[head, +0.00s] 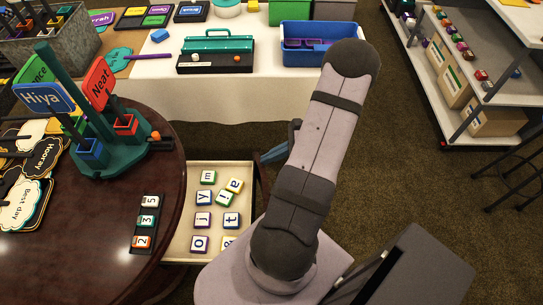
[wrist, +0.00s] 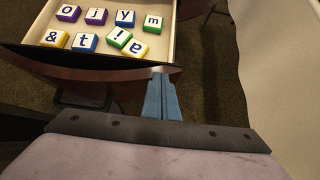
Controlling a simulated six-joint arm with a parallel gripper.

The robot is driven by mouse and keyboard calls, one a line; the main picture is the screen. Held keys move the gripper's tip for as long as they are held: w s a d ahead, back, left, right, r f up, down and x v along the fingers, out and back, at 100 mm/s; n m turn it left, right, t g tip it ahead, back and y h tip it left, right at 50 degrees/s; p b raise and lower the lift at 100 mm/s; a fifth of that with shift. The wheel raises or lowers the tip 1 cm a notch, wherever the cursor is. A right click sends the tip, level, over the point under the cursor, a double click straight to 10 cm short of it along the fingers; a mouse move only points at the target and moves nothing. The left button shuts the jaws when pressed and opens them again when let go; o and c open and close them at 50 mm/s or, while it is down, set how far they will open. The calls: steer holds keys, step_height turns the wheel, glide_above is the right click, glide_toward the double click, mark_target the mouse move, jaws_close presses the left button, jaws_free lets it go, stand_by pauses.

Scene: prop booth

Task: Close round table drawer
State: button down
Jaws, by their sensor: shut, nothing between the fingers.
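The round table (head: 100,230) is dark, glossy wood, at the left of the head view. Its drawer (head: 180,245) is pulled open to the right, with a cream inside holding several letter tiles (head: 203,219). In the wrist view the drawer (wrist: 175,22) is at the top, and its curved brown front (wrist: 100,73) faces me. My gripper (wrist: 159,76) is shut and empty, its blue fingertips at the right end of that front; I cannot tell whether they touch. In the head view my arm hides most of the gripper (head: 268,157) and the drawer's front.
A sign stand (head: 125,150) and a strip of number tiles (head: 146,223) sit on the round table. A white-clothed table (head: 225,85) with a green toolbox (head: 215,52) and blue bin (head: 303,55) stands behind. Shelves (head: 480,110) are at right. Carpet (head: 410,170) is open between.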

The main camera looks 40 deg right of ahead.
steer(key=w+a+b, duration=0.3)
steer(key=w+a, duration=1.3)
steer(key=shift+d, duration=0.1)
